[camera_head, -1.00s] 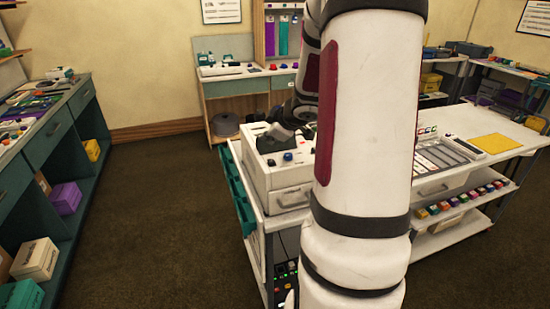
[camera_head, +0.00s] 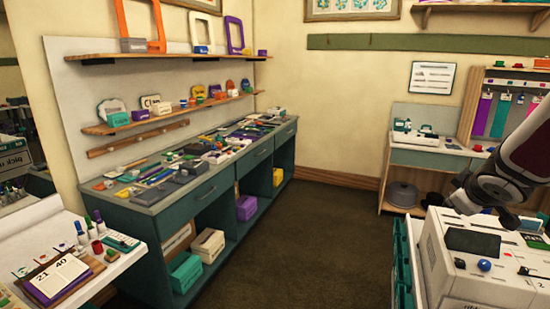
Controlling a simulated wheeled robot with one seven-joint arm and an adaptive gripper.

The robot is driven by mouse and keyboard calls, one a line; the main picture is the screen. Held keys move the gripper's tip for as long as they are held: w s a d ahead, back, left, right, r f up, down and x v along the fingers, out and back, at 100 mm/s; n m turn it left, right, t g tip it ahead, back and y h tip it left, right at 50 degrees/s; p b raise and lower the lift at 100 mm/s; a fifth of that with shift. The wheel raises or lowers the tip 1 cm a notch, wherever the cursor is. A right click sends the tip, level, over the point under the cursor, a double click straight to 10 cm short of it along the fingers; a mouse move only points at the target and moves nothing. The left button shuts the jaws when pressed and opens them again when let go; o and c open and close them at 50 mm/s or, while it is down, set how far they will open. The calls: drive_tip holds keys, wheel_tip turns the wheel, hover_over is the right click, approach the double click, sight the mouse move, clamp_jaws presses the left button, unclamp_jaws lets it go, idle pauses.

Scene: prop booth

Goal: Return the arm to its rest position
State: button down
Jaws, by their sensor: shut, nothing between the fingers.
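My arm comes in from the right edge, white with a dark red panel. My gripper (camera_head: 462,199) is dark, shut and empty. It shows in front of or above the back of a white control box (camera_head: 475,262), and I cannot tell how far it is from the box's top. The box has a dark pad, a blue knob and a red button on top. Most of my arm and the right part of the box lie outside the picture.
A long teal workbench (camera_head: 190,195) with many small items runs along the left wall. A small desk (camera_head: 430,155) stands at the back. The brown floor (camera_head: 320,245) between them is clear.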

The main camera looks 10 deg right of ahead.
drive_tip(key=s+a+r+m+g, duration=0.1)
drive_tip(key=s+a+r+m, duration=0.15)
drive_tip(key=a, duration=0.45)
drive_tip(key=s+a+r+m, duration=0.1)
drive_tip(key=s+a+r, duration=0.3)
drive_tip(key=a, duration=0.3)
drive_tip(key=s+a+f+y, duration=0.1)
drive_tip(key=s+a+y, duration=0.1)
drive_tip(key=s+a, duration=0.4)
drive_tip(key=s+a+f+g+y, duration=0.1)
drive_tip(key=s+a+y, duration=0.2)
drive_tip(key=s+a, duration=0.4)
drive_tip(key=a, duration=0.4)
drive_tip(key=shift+a+f+g+y, duration=0.15)
drive_tip(key=shift+a+g+y, duration=0.15)
drive_tip(key=shift+a, duration=0.05)
